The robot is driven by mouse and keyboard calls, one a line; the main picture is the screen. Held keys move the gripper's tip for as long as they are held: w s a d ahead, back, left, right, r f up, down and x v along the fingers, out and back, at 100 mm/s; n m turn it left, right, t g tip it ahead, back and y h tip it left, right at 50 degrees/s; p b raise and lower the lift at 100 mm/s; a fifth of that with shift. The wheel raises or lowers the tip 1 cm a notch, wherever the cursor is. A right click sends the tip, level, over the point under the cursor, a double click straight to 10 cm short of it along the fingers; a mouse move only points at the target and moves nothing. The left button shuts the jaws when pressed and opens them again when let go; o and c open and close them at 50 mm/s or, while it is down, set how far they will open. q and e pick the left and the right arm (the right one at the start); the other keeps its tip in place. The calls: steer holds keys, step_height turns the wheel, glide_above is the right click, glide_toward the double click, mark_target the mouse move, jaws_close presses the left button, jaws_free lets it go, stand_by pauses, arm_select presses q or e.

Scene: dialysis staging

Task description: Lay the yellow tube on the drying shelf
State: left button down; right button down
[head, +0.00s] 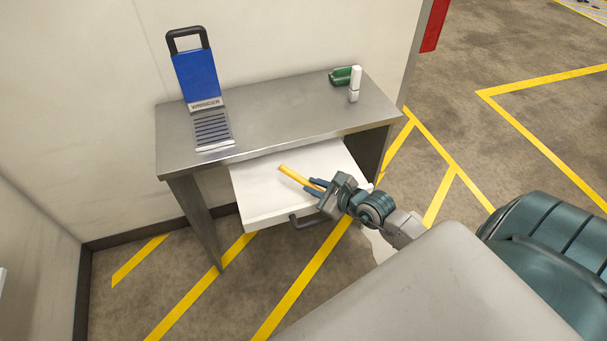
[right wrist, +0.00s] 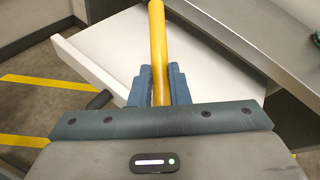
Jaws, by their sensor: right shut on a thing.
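The yellow tube (head: 293,174) is held between the fingers of my right gripper (head: 318,185), over the white pull-out shelf (head: 262,200) below the metal table top. In the right wrist view the tube (right wrist: 158,45) points away from my gripper (right wrist: 159,86), with a blue finger on each side of it. The white surface (right wrist: 195,60) lies beyond and below it. I cannot tell whether the tube touches the surface. The tube's near end is hidden by the gripper. My left gripper is not in view.
The metal table (head: 270,125) carries a blue wringer (head: 197,75) with a black handle at left, and a green bottle (head: 340,76) and a white bottle (head: 355,83) at back right. The shelf has a dark front handle (head: 305,221). The white surface is otherwise bare.

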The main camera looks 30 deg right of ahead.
steer(key=w, duration=0.2)
steer(key=w+d, duration=0.1)
steer(key=w, duration=0.2)
steer(key=w+d, duration=0.1)
steer(key=w, duration=0.2)
steer(key=shift+w+d+f, duration=0.15)
steer(key=shift+w+f, duration=0.05)
steer(key=shift+f, duration=0.2)
steer(key=shift+w+f, duration=0.25)
steer(key=shift+f, duration=0.05)
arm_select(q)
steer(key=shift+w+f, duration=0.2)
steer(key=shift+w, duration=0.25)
arm_select(e)
steer(key=shift+f, duration=1.45)
steer(key=shift+f+b, duration=0.15)
steer(key=shift+b, duration=0.15)
steer(key=c, duration=1.4)
jaws_free()
steer(key=shift+o, duration=0.2)
